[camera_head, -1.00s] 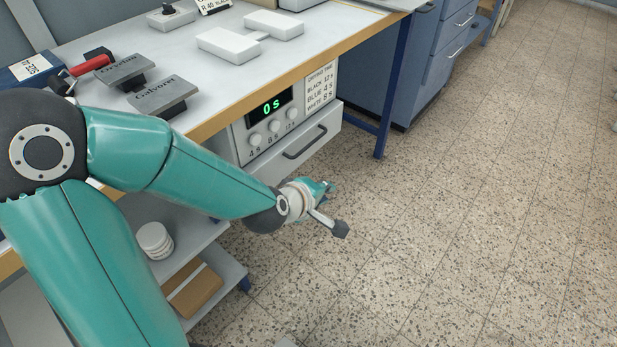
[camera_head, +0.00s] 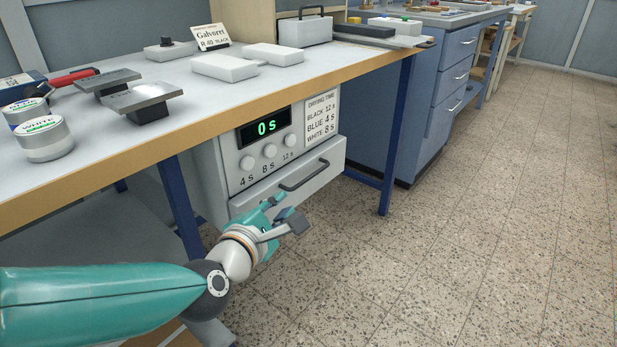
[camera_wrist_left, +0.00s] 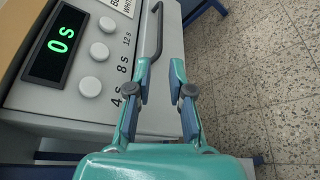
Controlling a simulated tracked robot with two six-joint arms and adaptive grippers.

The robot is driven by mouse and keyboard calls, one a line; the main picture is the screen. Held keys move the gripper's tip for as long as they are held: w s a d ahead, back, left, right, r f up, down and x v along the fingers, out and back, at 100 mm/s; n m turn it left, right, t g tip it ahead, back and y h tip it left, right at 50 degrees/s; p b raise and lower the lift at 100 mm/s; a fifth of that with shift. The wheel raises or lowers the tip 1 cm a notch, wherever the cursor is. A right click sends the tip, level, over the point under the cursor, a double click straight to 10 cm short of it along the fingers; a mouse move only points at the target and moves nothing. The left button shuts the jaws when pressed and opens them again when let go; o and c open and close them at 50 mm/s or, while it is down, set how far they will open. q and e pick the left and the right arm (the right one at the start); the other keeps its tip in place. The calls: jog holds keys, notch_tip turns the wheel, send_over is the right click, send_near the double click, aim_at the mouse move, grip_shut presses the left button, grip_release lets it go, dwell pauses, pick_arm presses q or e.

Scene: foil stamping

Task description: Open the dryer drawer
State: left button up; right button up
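The dryer (camera_head: 240,165) is a light grey box under the workbench, with a green "0 s" display and several round buttons. The drawer front (camera_wrist_left: 172,45) lies beyond the fingertips. My right gripper is not in view.
The wooden-edged workbench (camera_head: 200,112) overhangs the dryer and carries white blocks, stamping plates and tins. A blue bench leg (camera_head: 396,140) stands to the right, with a blue drawer cabinet (camera_head: 430,105) behind it. The speckled floor (camera_head: 450,230) in front is clear.

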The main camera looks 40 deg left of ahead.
aim_at(307, 180)
pick_arm(q)
jog(key=p+x, duration=0.2)
jog(key=x, duration=1.2)
jog(key=shift+w, duration=0.3)
jog(key=shift+f, duration=0.1)
grip_shut()
